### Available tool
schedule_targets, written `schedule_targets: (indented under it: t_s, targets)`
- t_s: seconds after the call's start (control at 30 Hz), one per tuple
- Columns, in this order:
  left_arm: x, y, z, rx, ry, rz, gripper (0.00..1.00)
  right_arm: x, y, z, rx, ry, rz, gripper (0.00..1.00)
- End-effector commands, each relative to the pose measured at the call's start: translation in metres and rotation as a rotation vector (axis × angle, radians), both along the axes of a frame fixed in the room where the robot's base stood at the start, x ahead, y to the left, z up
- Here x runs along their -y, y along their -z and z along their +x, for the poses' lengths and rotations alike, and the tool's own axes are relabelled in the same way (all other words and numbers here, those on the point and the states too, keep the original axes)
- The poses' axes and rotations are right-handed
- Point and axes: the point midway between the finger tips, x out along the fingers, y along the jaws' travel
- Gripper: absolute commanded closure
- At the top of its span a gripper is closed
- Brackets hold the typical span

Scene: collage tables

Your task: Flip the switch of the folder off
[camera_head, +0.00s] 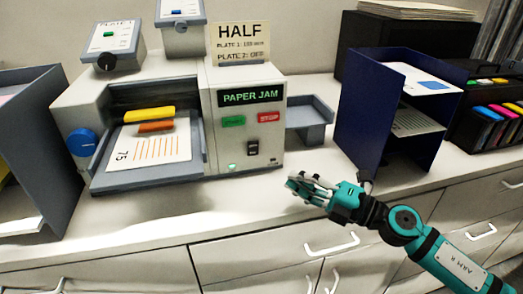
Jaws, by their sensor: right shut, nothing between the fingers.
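The folder (217,150) is a pale grey machine on the counter, left of centre. Its front panel has a dark display (251,96) reading "PAPER JAM" in green. A small black rocker switch (252,149) sits low on that panel, below the red STOP button (269,117) and the green button (233,121). I cannot tell which side of the switch is pressed. My right gripper (296,187) is shut and empty, in front of the counter edge, right of and lower than the switch, apart from the folder. My left gripper is not in view.
A blue paper rack (358,119) stands right of the folder, behind my right arm. A grey rack (62,165) stands at the left. The folder's feed tray holds a sheet (150,148) and orange and yellow pieces. Drawers with handles (331,246) lie below the counter.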

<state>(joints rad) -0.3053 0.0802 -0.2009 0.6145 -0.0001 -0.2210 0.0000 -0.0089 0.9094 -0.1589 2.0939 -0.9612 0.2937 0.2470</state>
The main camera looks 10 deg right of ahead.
Motion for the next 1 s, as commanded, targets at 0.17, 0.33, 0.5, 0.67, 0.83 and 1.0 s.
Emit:
schedule_targets:
  t_s: [0.17, 0.33, 0.5, 0.67, 0.83, 1.0]
  targets:
    - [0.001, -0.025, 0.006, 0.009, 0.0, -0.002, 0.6, -0.027, -0.013, 0.026, 0.005, -0.002, 0.003, 1.0]
    - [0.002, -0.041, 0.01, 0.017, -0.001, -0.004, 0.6, -0.053, -0.015, 0.052, 0.003, 0.0, 0.004, 1.0]
    - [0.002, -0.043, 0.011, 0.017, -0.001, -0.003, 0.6, -0.058, -0.014, 0.078, 0.003, 0.003, 0.003, 1.0]
    - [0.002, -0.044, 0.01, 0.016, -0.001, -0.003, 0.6, -0.058, -0.015, 0.093, 0.001, 0.001, 0.002, 1.0]
    - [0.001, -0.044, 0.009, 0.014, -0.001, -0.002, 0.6, -0.058, -0.014, 0.097, 0.001, 0.0, 0.001, 1.0]
    - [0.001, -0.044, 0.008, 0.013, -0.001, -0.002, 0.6, -0.058, -0.014, 0.097, 0.001, 0.0, 0.001, 1.0]
